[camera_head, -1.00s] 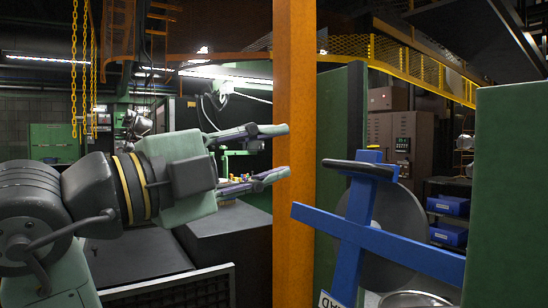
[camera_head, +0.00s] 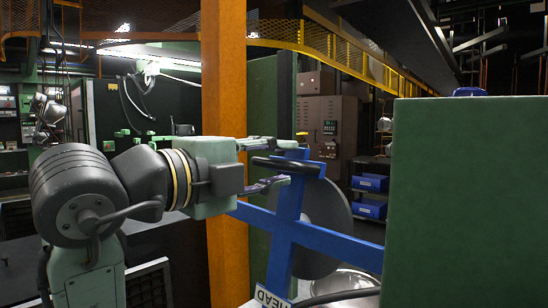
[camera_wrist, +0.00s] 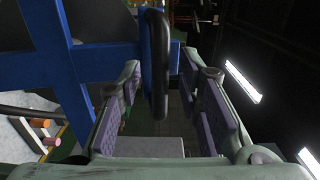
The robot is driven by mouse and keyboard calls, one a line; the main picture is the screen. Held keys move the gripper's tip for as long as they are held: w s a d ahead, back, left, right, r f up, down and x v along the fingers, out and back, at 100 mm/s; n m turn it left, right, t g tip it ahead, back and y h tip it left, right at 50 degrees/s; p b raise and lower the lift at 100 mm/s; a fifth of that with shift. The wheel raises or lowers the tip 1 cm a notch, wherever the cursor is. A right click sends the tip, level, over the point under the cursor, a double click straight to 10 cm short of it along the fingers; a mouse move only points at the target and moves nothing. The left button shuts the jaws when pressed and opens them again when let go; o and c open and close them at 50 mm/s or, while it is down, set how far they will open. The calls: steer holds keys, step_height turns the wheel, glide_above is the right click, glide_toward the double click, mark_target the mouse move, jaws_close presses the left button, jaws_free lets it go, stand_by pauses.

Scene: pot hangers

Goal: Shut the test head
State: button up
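The test head is a blue cross-shaped frame (camera_head: 330,243) with a grey disc (camera_head: 325,222) behind it. My gripper (camera_head: 277,161) is open, with one finger above the handle and one below. In the wrist view the handle (camera_wrist: 157,50) lies between the two spread fingers of my gripper (camera_wrist: 160,85). Gaps show on both sides, so I see no firm grip.
An orange post (camera_head: 225,90) stands close beside my gripper. A large green panel (camera_head: 470,200) fills the right side near me. Blue bins (camera_head: 370,183) sit on a shelf behind, and a brown cabinet (camera_head: 325,125) stands at the back. A metal bowl shape (camera_head: 345,283) is below the frame.

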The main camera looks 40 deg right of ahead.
steer(key=shift+d, duration=0.1)
steer(key=shift+c, duration=0.2)
jaws_close()
stand_by(0.7)
